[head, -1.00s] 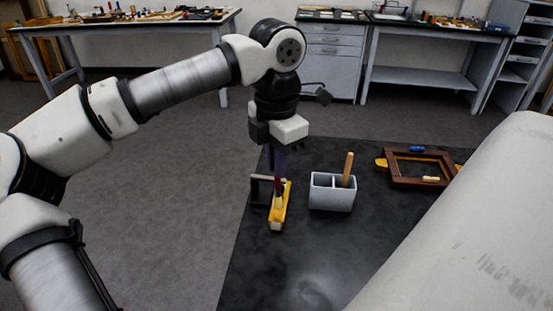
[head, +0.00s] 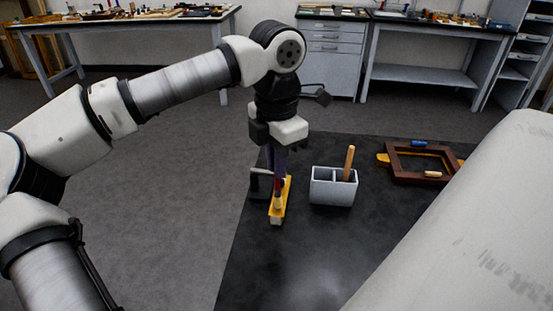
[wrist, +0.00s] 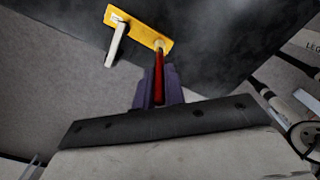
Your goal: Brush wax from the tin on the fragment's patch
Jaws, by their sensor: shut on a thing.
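My gripper (wrist: 158,88) is shut on a brush with a red handle (wrist: 159,82), which also shows in the head view (head: 277,187). The brush points down, and its pale tip (wrist: 160,44) is over one end of the yellow gilt fragment (wrist: 138,29). I cannot tell whether it touches. The fragment (head: 286,187) lies on the black table, a long narrow bar beneath my gripper. A small pale patch (wrist: 118,18) shows at its other end in the wrist view. I cannot make out a wax tin for certain.
A grey two-part holder (head: 332,192) with a wooden stick (head: 349,162) stands right of the fragment. A brown frame (head: 392,168) lies farther right. A small upright stand (head: 255,186) is close left of the fragment. The black table (head: 290,265) is bare in front.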

